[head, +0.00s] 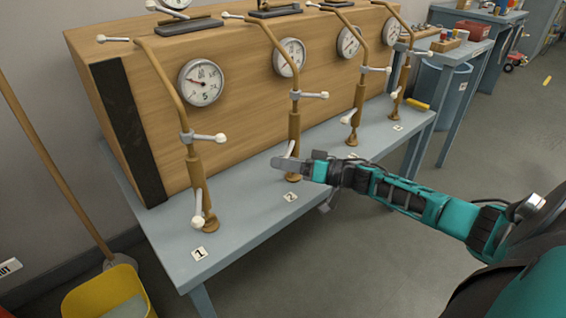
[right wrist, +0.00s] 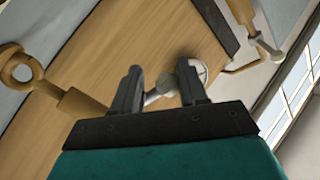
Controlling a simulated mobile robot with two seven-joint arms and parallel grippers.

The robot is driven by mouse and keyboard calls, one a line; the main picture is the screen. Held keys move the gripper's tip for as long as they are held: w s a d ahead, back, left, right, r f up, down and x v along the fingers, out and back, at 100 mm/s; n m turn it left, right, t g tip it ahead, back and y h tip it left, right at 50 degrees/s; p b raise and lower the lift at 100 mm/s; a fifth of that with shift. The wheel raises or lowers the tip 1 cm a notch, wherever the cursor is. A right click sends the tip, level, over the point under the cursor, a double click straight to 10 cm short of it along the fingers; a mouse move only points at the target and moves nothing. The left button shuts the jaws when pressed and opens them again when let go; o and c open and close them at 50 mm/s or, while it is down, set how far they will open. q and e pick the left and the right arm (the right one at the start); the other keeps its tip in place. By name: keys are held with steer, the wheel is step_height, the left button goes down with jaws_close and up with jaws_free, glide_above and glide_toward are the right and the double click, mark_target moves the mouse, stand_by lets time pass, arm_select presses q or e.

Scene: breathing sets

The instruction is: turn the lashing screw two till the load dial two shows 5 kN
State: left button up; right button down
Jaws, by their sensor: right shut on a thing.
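Lashing screw two (head: 294,125) is a brown upright rod behind the plate marked 2, with white-knobbed handles. Its lower handle (head: 290,148) meets my right gripper (head: 284,163) near the foot of the screw. In the right wrist view, my right gripper (right wrist: 162,84) has a pale handle (right wrist: 158,92) between its fingers and is shut on it. Load dial two (head: 289,57) is a round white gauge on the wooden box behind the screw; its needle is too small to read surely. My left gripper is not in view.
Similar screws stand on both sides: screw one (head: 194,165) at the left, others (head: 356,110) to the right. The wooden box (head: 150,85) stands behind them on the grey-blue table (head: 235,225). A yellow bucket (head: 85,298) stands at the lower left. The floor in front is free.

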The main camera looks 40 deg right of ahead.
steer(key=shift+w+d+r, duration=0.15)
steer(key=shift+r, duration=0.25)
steer(key=c, duration=0.7)
jaws_free()
steer(key=shift+f, duration=0.15)
steer(key=shift+s+d, duration=0.2)
steer(key=shift+s, duration=0.2)
steer(key=p+v, duration=0.2)
steer(key=v, duration=1)
